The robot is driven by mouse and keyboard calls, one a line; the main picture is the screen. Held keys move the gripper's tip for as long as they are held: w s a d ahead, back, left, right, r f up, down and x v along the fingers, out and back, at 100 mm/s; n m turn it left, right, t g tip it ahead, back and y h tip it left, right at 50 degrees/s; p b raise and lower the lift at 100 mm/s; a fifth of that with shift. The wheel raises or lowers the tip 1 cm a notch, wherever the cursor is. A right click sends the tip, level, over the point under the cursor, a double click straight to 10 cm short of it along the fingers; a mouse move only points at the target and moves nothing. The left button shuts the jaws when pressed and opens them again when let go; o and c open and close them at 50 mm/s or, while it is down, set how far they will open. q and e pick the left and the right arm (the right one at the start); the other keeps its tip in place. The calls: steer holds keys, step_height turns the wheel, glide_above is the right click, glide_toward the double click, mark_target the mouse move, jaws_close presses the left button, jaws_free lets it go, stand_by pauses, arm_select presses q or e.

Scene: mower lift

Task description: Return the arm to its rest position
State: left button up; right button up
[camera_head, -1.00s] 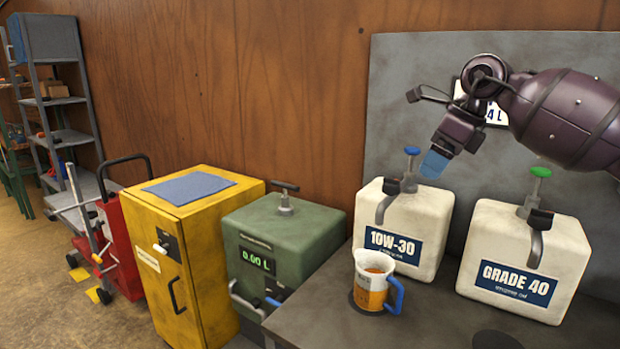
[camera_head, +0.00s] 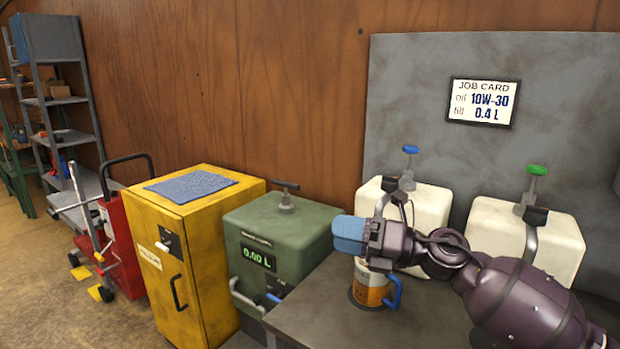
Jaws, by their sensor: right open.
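My right arm comes in from the lower right, dark purple. Its gripper (camera_head: 350,234), with blue fingertips, points left above the grey bench and is empty. It covers the upper part of the measuring jug (camera_head: 372,292), which stands on the bench with amber liquid and a blue handle. The arm also hides the front of the white 10W-30 oil container (camera_head: 432,205) and its label. The second white container (camera_head: 550,245), with a green-topped tap, is partly hidden by the arm. My left gripper is not in view.
A green box (camera_head: 290,222) reading 0.00 L stands left of the bench, beside a yellow cabinet (camera_head: 205,270). A red wheeled unit (camera_head: 122,245) and grey shelves (camera_head: 70,110) are further left. A job card (camera_head: 482,102) hangs on the grey back panel.

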steer(key=s+d+f+m+t+h, duration=0.55)
steer(key=d+f+m+h, duration=0.3)
steer(key=m, duration=0.75)
steer(key=s+d+f+m+t+h, duration=0.5)
steer(key=d+f+m+h, duration=0.4)
steer(key=m, duration=0.7)
steer(key=s+d+f+m+g+h, duration=0.15)
steer(key=s+f+m+g, duration=0.35)
steer(key=s, duration=0.7)
steer(key=s+d+f+m+g, duration=0.35)
steer(key=s+f+g, duration=0.4)
steer(key=s, duration=0.55)
steer(key=w+a+f+t, duration=0.1)
steer(key=w+f+t, duration=0.6)
steer(key=f, duration=0.4)
steer(key=shift+n+t+y, duration=0.3)
steer(key=shift+n+t, duration=0.05)
steer(key=shift+t, duration=0.35)
